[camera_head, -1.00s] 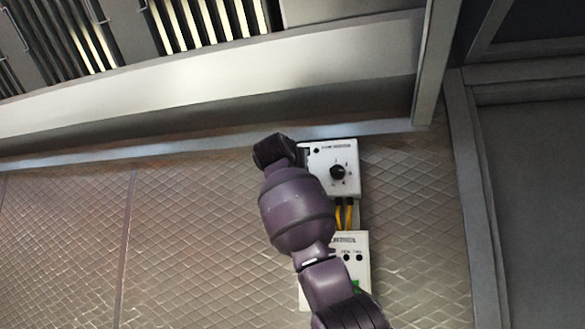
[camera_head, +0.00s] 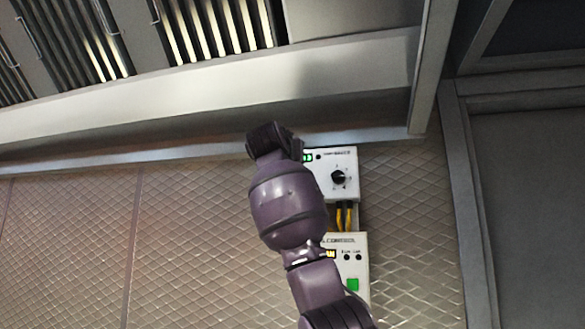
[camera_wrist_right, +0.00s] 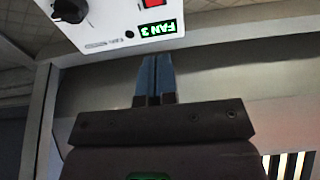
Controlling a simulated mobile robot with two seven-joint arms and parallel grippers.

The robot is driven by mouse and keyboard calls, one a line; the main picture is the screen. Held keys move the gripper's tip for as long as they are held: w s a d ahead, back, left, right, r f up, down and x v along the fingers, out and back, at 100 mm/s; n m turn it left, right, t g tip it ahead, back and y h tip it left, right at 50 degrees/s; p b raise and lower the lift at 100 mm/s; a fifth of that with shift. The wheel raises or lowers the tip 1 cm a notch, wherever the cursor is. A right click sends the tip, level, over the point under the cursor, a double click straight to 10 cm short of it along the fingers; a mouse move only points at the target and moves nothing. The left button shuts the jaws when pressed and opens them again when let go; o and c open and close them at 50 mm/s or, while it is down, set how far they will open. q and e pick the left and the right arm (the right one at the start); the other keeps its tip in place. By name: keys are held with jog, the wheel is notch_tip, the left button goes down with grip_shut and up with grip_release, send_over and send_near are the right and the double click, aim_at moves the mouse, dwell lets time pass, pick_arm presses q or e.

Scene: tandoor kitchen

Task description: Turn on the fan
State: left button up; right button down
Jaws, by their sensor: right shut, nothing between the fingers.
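The white fan control box (camera_head: 347,169) is on the wall in the head view, with a black knob (camera_head: 338,177). My right arm covers its left part, but a lit green display (camera_head: 308,157) shows at its upper edge. In the right wrist view the box (camera_wrist_right: 105,22) appears upside down, with the knob (camera_wrist_right: 70,9), a red switch (camera_wrist_right: 154,3) and the display (camera_wrist_right: 158,29) reading "FAN 3" in green. My right gripper (camera_wrist_right: 155,62) is shut and empty, its blue fingertips close to the box's edge by the display; contact cannot be told. My left gripper is out of view.
A second white box (camera_head: 358,262) with a green button (camera_head: 352,285) sits below, joined by yellow cables (camera_head: 344,216). A metal hood (camera_head: 360,75) overhangs the fan box. Quilted metal wall (camera_head: 190,240) lies clear to the left.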

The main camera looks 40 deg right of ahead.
jog(key=shift+r+b+v, duration=0.2)
jog(key=shift+v, duration=0.65)
jog(key=shift+r+b+v, duration=0.2)
jog(key=shift+v, duration=0.7)
jog(key=shift+r+b+v, duration=0.15)
jog(key=shift+b+v, duration=0.05)
jog(key=shift+v, duration=0.65)
jog(key=shift+s, duration=0.1)
